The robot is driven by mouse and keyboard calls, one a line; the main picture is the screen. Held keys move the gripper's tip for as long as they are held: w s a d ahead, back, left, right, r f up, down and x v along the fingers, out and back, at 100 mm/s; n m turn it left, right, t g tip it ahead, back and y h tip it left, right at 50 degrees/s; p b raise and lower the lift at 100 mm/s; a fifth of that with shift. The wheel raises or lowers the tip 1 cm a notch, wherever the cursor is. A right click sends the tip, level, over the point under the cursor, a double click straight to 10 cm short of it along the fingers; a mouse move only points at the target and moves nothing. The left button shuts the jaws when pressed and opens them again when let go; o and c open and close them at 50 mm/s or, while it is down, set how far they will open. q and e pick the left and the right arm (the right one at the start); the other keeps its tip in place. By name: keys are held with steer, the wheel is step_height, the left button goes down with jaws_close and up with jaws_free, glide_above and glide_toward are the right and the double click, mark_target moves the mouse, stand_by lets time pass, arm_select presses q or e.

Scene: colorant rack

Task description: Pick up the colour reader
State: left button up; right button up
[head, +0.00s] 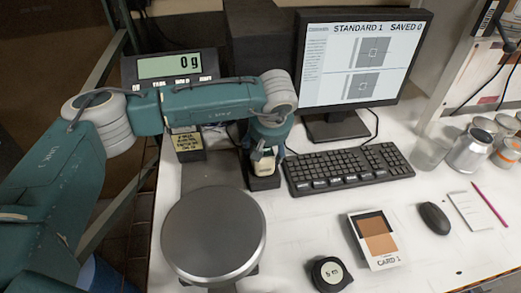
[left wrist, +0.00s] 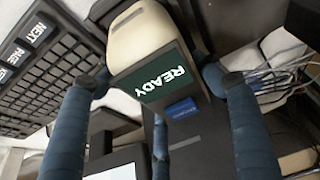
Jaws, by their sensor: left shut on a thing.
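The colour reader (head: 264,164) is a small cream and dark device left of the keyboard in the head view. In the left wrist view the colour reader (left wrist: 152,68) shows a dark green screen that reads READY. My left gripper (head: 266,150) reaches it from above, and its blue fingers (left wrist: 157,78) are shut on its sides. The reader is at a black stand (head: 264,183); I cannot tell whether it still touches it. My right gripper is not in view.
A keyboard (head: 348,168) is close on the right, with a monitor (head: 362,62) behind.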

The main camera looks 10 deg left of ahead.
arm_select(q)
steer(key=shift+r, duration=0.1)
steer(key=c, duration=0.3)
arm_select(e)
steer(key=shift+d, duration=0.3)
arm_select(q)
steer(key=shift+w, duration=0.1)
